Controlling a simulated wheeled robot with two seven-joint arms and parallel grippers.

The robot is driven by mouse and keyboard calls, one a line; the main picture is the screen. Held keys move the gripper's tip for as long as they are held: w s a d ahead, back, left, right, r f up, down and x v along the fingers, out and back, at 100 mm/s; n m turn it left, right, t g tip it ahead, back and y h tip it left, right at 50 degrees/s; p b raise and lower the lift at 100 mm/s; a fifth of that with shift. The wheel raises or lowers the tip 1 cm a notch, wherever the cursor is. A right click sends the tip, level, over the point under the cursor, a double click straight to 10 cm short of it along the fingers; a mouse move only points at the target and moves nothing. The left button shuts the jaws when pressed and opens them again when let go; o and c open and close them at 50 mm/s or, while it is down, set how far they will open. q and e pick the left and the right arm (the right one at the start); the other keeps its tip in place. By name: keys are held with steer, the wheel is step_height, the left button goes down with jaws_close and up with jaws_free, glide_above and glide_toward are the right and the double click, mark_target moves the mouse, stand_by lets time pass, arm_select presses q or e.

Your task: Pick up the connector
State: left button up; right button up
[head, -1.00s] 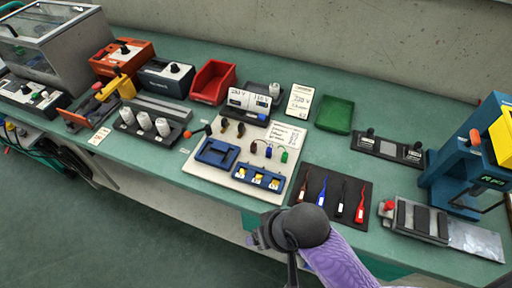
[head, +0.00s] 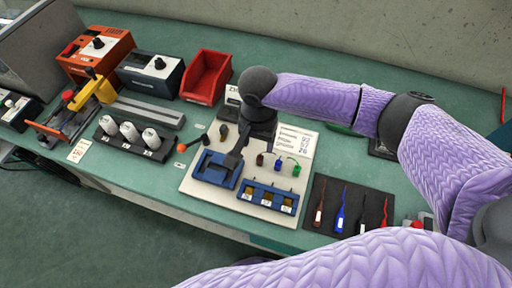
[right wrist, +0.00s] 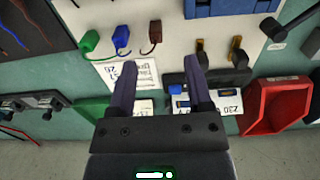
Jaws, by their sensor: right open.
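Three small wired connectors lie in a row on the white board (head: 232,196): brown (head: 260,159), blue (head: 278,163) and green (head: 296,169). They also show in the right wrist view as brown (right wrist: 153,33), blue (right wrist: 121,36) and green (right wrist: 90,41). Two dark pieces with brassy parts (right wrist: 203,50) (right wrist: 238,53) lie beside them. I cannot tell which is the named connector. My right gripper (head: 236,158) is over the board, left of the wired connectors. In the right wrist view its jaws (right wrist: 160,62) are open and empty. My left gripper is not in view.
A blue cradle (head: 217,169) and a blue block with yellow slots (head: 268,198) sit on the board. A dark mat with coloured tools (head: 345,203) lies to the right. A red bin (head: 206,77) stands behind. My right arm covers the back right of the bench.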

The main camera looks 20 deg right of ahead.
mark_target(260, 157)
steer(key=f+b, duration=0.1)
steer(key=f, duration=0.1)
steer(key=f+b, duration=0.1)
steer(key=f, duration=0.2)
steer(key=f+b, duration=0.1)
steer(key=f, duration=0.1)
steer(key=shift+s+d+f, duration=0.15)
steer(key=shift+d+f, duration=0.05)
steer(key=shift+d, duration=0.15)
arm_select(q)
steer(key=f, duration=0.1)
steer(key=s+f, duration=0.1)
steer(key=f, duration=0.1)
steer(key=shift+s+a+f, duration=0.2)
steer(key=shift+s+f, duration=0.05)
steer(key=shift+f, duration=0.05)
arm_select(e)
steer(key=shift+c, duration=0.5)
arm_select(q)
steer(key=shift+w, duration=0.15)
arm_select(e)
steer(key=shift+r, duration=0.1)
jaws_close()
